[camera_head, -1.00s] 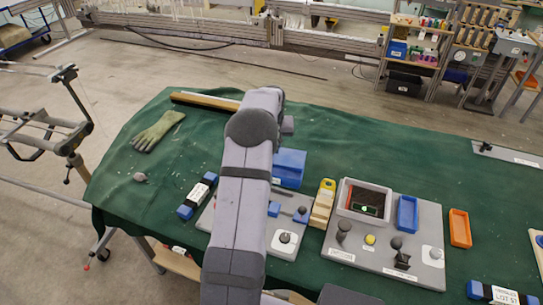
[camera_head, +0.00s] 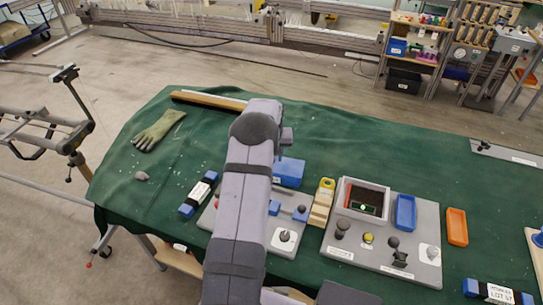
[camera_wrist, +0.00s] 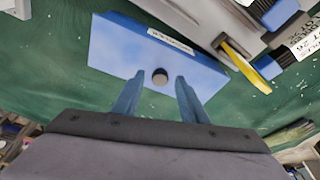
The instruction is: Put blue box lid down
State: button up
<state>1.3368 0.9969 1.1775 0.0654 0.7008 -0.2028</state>
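The blue box lid (camera_wrist: 150,50) fills the upper middle of the wrist view as a flat blue panel with a white label and a round dark knob (camera_wrist: 160,77). In the head view, a blue box shape (camera_head: 290,172) shows right of my arm, partly hidden by it; I cannot tell lid from box there. My gripper (camera_wrist: 158,78) has its two blue fingers apart, one on each side of the knob, with visible gaps between. The gripper is hidden behind the arm in the head view.
A yellow-topped wooden block (camera_head: 322,203) stands right of the blue box. Further right, a grey board (camera_head: 345,255) holds an open grey bin (camera_head: 362,198), a blue tray (camera_head: 405,212) and several knobs. An orange tray (camera_head: 457,227) and a glove (camera_head: 158,131) lie on the green cloth.

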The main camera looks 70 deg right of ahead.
jog(key=shift+f, duration=0.2)
jog(key=b+v, duration=0.3)
jog(key=v, duration=0.4)
jog(key=shift+r+b, duration=0.2)
jog(key=shift+b, duration=0.2)
jog(key=shift+w+a, duration=0.1)
jog(key=shift+w, duration=0.05)
